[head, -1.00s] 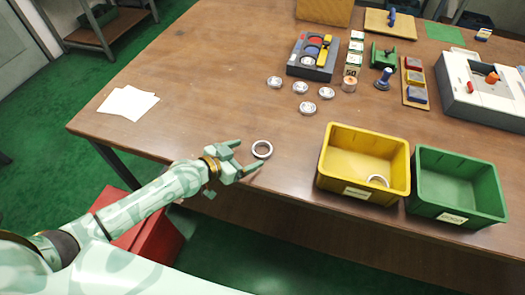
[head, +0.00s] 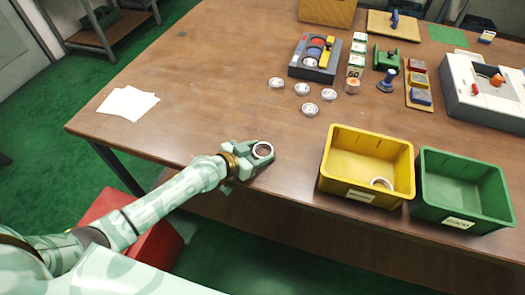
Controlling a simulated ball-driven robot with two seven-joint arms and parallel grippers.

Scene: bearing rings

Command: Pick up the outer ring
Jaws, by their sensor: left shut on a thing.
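The outer ring (head: 263,149) is a plain silver ring near the front edge of the wooden table, left of the yellow bin. My left gripper (head: 260,153) is at the ring with its fingers closed on it. The fingers cover part of the ring's rim. I cannot tell whether the ring is touching the table or slightly above it. My right gripper is not in view.
A yellow bin (head: 340,190) with a similar ring (head: 381,184) inside stands to the right, beside a green bin (head: 430,205). Several small silver bearings (head: 302,89) lie behind. White papers (head: 128,102) lie at left. The table between is clear.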

